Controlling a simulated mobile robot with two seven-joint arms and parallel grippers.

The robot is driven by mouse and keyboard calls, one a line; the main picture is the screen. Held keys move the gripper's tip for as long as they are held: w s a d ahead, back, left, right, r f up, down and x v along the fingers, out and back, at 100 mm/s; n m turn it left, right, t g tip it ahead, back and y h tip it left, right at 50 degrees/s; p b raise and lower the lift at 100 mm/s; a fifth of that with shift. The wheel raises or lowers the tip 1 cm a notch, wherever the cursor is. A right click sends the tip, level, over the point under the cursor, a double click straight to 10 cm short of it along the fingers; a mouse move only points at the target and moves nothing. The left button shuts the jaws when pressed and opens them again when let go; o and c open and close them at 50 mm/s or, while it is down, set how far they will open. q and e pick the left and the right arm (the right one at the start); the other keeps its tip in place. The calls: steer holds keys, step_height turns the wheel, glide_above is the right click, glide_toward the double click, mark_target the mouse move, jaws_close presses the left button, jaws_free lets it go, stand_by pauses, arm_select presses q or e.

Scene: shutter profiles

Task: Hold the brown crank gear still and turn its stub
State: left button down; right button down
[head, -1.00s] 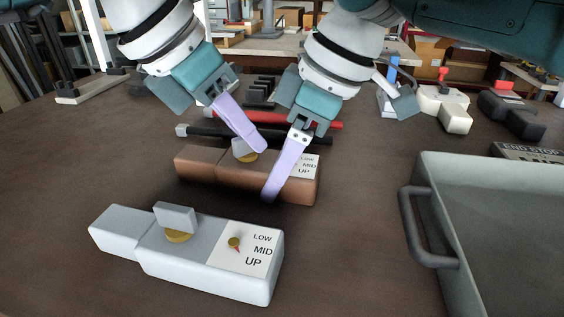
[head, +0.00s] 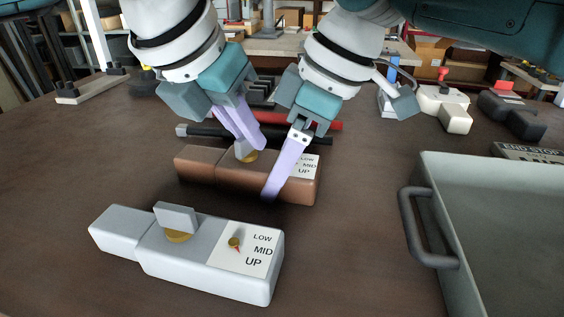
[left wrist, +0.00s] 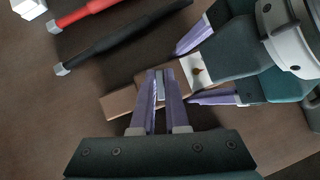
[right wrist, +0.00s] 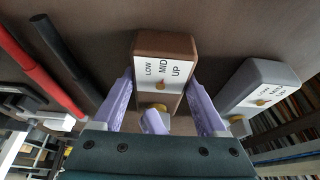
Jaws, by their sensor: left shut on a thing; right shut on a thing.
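The brown crank gear (head: 200,163) lies on the table, with a white LOW/MID/UP label that also shows in the right wrist view (right wrist: 165,68). My right gripper (head: 284,178) is shut across its labelled end, one finger on each side (right wrist: 160,108). My left gripper (head: 250,142) is shut on the grey stub, which shows between its fingers in the left wrist view (left wrist: 160,84). The stub's brass base (head: 249,156) is partly hidden by the fingers. A small brass dial (right wrist: 160,85) sits on the label; where its pointer stands is unclear.
A grey crank gear (head: 190,262) with its own stub lies nearer in front. A grey tray (head: 440,190) with a dark handle stands at right. Red (left wrist: 80,14) and black (left wrist: 105,40) rods lie behind the brown gear.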

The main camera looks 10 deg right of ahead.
arm_select(q)
steer(key=shift+n+t+y, duration=0.3)
steer(key=shift+n+t, duration=0.1)
steer(key=shift+n, duration=0.6)
steer(key=shift+n+y, duration=0.5)
steer(key=shift+n, duration=0.3)
steer(key=c, duration=1)
jaws_free()
steer(key=shift+o, duration=0.2)
